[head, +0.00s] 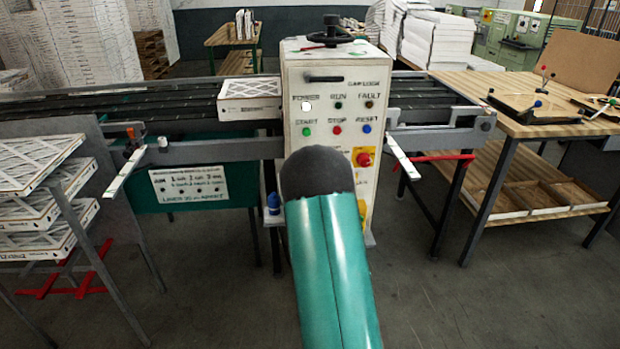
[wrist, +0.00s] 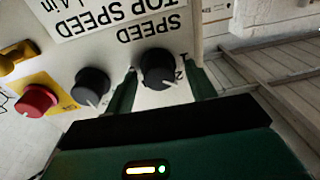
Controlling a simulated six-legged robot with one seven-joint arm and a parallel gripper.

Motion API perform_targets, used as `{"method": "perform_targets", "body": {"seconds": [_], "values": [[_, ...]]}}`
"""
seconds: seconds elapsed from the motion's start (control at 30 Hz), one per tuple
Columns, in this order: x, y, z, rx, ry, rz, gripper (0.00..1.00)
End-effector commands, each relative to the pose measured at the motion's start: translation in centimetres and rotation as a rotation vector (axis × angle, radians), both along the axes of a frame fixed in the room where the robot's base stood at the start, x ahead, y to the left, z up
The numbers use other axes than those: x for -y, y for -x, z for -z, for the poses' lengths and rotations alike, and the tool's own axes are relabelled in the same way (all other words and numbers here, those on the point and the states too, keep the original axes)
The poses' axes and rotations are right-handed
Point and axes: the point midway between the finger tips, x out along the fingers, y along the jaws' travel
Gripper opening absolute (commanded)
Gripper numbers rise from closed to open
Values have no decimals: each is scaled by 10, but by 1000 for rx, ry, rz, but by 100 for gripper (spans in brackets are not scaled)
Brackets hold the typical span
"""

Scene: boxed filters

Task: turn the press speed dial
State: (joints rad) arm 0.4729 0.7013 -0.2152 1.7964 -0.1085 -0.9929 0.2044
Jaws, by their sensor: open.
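The press speed dial (wrist: 160,69) is a black round knob with a white pointer mark, on the pale panel in the wrist view. The word SPEED shows upside down just above it. My gripper (wrist: 162,80) is open, with one green finger on each side of the dial. I cannot tell whether either finger touches it. A second black knob (wrist: 90,87) sits to the left. In the head view my arm covers the lower front of the white control cabinet (head: 300,75), and the dial and my gripper are hidden behind it.
A red knob (wrist: 36,100) on a yellow plate is further left in the wrist view. The cabinet carries green, red and blue buttons and a red stop knob (head: 363,158). A conveyor (head: 120,102) runs behind, with a boxed filter (head: 250,97). A wooden table (head: 540,118) stands right.

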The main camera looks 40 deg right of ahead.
Motion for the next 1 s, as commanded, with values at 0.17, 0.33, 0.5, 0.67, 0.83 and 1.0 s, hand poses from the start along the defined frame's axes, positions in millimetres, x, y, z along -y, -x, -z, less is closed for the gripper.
{"method": "perform_targets", "body": {"seconds": [0.17,0.33,0.5,0.67,0.83,1.0], "values": [[-14,23,1,-1,-2,0,56],[-35,56,3,0,-1,-2,56],[-54,86,5,2,1,-4,56],[-66,106,6,2,1,-4,56],[-70,113,7,2,2,-5,56],[-70,113,7,2,2,-5,56]]}}
